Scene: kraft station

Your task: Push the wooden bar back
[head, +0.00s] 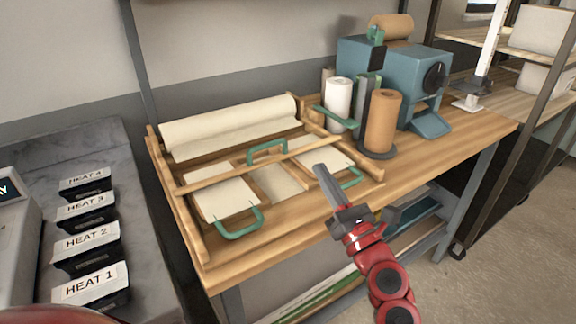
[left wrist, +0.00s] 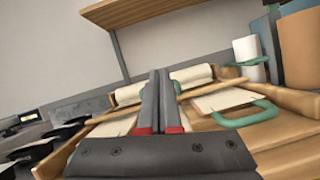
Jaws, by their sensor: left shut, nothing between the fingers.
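The wooden bar (head: 228,174) lies slantwise across the wooden frame, over sheets of paper. A green handle (head: 267,149) stands at its middle. In the left wrist view the bar (left wrist: 215,90) runs behind my fingers, which partly hide its handle. My left gripper (head: 320,168) is shut and empty. In the head view it shows to the right of the bar's handle, over the front right part of the frame. In the left wrist view its closed fingers (left wrist: 160,75) point toward the bar and roll, and I see no clear contact. My right gripper is not in view.
A paper roll (head: 230,122) lies at the frame's back. Other green handles (head: 240,228) stick out at the front. A brown roll (head: 383,120), a white roll (head: 338,98) and a blue machine (head: 415,85) stand at the right. Labelled black bins (head: 90,240) are at the left.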

